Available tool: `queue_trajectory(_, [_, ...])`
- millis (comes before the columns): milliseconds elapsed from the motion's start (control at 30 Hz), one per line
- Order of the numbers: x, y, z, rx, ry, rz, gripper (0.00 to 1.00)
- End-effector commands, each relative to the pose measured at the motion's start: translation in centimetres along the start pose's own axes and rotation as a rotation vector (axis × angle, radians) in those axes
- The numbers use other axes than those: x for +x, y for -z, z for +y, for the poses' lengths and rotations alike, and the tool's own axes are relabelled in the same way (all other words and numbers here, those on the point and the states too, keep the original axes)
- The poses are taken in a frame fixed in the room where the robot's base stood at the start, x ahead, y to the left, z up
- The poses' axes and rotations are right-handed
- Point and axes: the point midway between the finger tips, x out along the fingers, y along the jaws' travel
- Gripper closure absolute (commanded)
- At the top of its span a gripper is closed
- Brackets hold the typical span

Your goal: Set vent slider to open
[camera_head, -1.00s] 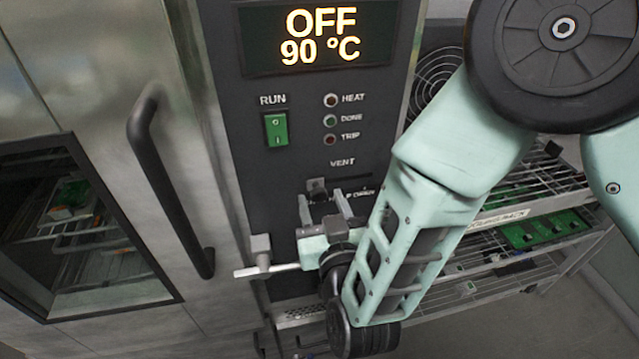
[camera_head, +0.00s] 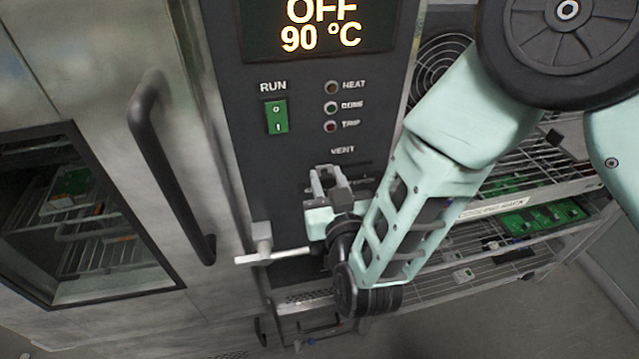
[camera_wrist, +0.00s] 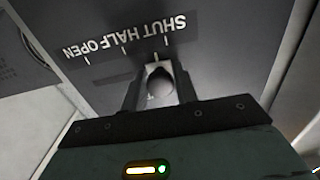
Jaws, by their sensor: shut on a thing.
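The vent slider's dark rounded knob (camera_wrist: 160,84) sits between my gripper's fingers in the wrist view. It lines up with the SHUT end of the upside-down printed scale (camera_wrist: 125,38); HALF is in the middle and OPEN at the left there. My gripper (camera_wrist: 159,88) is shut on the knob, a finger on each side. In the head view my gripper (camera_head: 329,176) reaches the dark panel just below the VENT label (camera_head: 343,150). The knob is hidden behind the fingers there.
The oven's dark control panel (camera_head: 290,165) carries a green RUN switch (camera_head: 277,116) and a display (camera_head: 320,28) reading OFF, 90 °C. A black door handle (camera_head: 172,180) stands out at left. A wire rack (camera_head: 480,262) with green boards is at right.

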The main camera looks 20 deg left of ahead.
Motion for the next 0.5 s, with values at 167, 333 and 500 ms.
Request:
queue_trajectory(167, [0.1, -0.6, 5.1, -0.004, -0.01, 0.005, 1.0])
queue_trajectory(333, [0.0, -0.3, 8.2, -0.003, -0.008, 0.004, 1.0])
queue_trajectory(500, [0.0, 0.0, 9.0, -0.002, -0.007, 0.003, 1.0])
